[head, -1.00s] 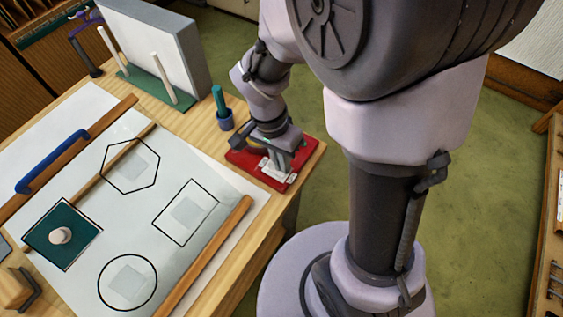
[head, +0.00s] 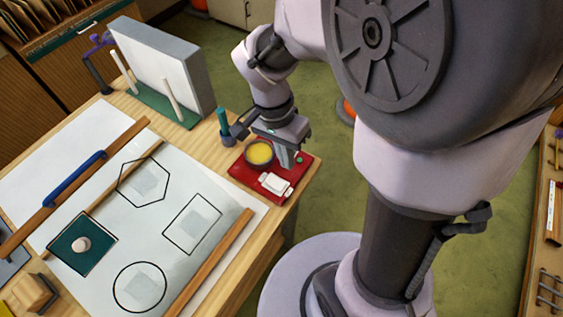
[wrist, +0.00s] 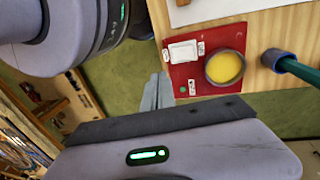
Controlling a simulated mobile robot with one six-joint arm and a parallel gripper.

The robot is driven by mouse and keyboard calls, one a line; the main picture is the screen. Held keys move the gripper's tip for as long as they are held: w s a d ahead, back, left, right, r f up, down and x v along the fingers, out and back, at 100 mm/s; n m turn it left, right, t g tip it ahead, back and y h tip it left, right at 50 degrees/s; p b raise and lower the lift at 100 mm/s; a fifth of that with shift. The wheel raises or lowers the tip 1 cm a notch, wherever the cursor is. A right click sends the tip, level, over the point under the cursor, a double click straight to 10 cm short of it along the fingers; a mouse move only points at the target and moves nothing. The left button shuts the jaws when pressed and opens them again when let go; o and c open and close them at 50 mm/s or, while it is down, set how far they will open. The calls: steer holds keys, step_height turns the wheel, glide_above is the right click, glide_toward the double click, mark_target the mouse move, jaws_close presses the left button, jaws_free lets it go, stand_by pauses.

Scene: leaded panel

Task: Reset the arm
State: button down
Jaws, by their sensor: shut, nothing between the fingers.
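My gripper (head: 286,157) is shut and empty. In the head view it hangs above the right part of the red mat (head: 243,178) at the table's right corner. In the wrist view the closed fingers (wrist: 157,92) point toward the mat's edge, over the green floor. On the mat are a round dish of yellow stuff (head: 260,152) and a white block (head: 275,184). The wrist view also shows the dish (wrist: 225,67) and the white block (wrist: 183,51), both apart from my fingers.
A blue holder with a green-handled tool (head: 226,130) stands left of the mat. A grey upright panel (head: 165,65) stands behind. The white pattern sheet (head: 185,265) bears a dark green square piece with a knob (head: 82,244). Open floor lies right of the table.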

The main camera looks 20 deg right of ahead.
steer(key=s+a+r+n+t+y+b, duration=0.3)
steer(key=s+a+r+n+t+b, duration=0.1)
steer(key=s+r+n+t+b, duration=0.2)
steer(key=shift+s+a+r+t+b, duration=0.2)
steer(key=shift+s+r+t+b, duration=0.15)
steer(key=shift+s+t+b, duration=0.45)
steer(key=shift+s, duration=0.1)
stand_by(0.3)
